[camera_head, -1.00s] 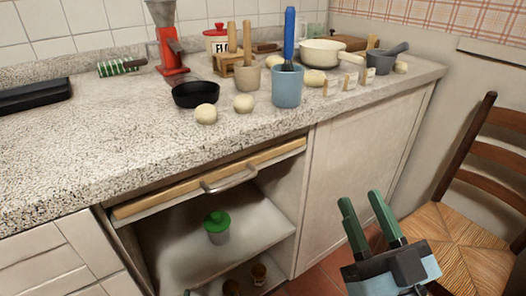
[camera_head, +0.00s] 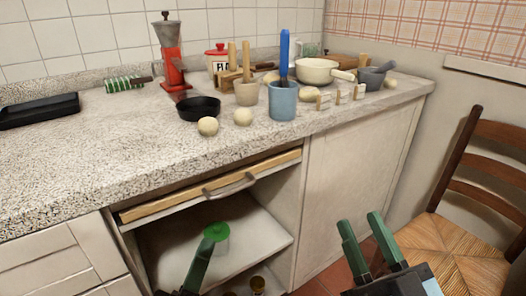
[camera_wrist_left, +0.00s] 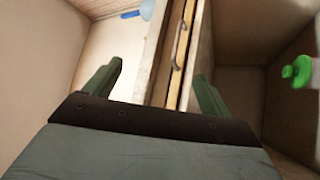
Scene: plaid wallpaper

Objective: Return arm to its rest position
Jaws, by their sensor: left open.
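My left gripper (camera_wrist_left: 158,78) is open and empty in the left wrist view, its green fingers wide apart. In the head view one green finger of it (camera_head: 200,262) rises from the bottom edge, in front of the open cabinet and just below the green-lidded jar (camera_head: 216,236); the rest is mostly cut off. My right gripper (camera_head: 361,224) is at the lower right of the head view, in front of the cabinet door and left of the chair. Its two green fingers are apart with nothing between them.
The counter (camera_head: 110,150) holds a blue cup (camera_head: 283,103), a black pan (camera_head: 198,108), dough balls and a red grinder (camera_head: 170,60). Below it is a drawer front with a metal handle (camera_head: 229,188), also in the left wrist view (camera_wrist_left: 179,45). A wooden chair (camera_head: 470,240) stands at the right.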

